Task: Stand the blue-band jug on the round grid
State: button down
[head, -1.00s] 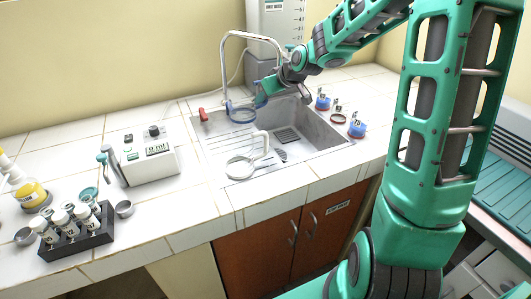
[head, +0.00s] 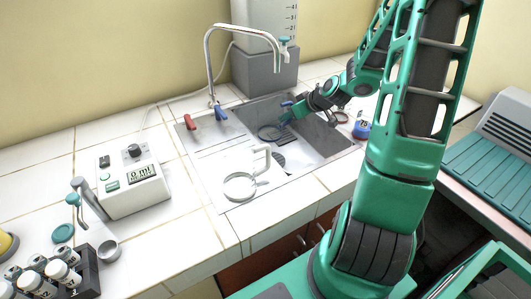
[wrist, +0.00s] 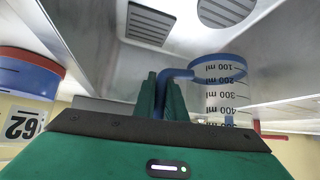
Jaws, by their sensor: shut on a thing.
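The blue-band jug is clear, with a blue ring and ml marks, and hangs over the sink (head: 318,150) in the head view. In the wrist view its blue band (wrist: 218,68) and blue handle (wrist: 176,75) show clearly. My gripper (wrist: 160,95) is shut on the handle; the jug's body is beside the fingers. The wrist picture is upside down. The round grid (wrist: 226,10) shows at the top edge of the wrist view, partly cut off and apart from the jug. A dark ribbed patch (head: 279,160) in the basin looks like it in the head view.
A square grid (wrist: 150,22) lies beside the round one. A white-handled jug (head: 240,186) stands at the sink's front left. The tap (head: 209,62) rises behind, before a grey tank (head: 265,72). A blue labelled vessel (head: 361,130) stands right. A dosing box (head: 131,180) sits left.

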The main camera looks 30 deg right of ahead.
notch_tip(320, 180, down, 6)
jog(key=shift+w+a+r, duration=0.1)
jog(key=shift+w+a, duration=0.05)
jog(key=shift+f, duration=2)
jog(key=c, duration=1.8)
grip_release()
jog(key=shift+f, duration=0.1)
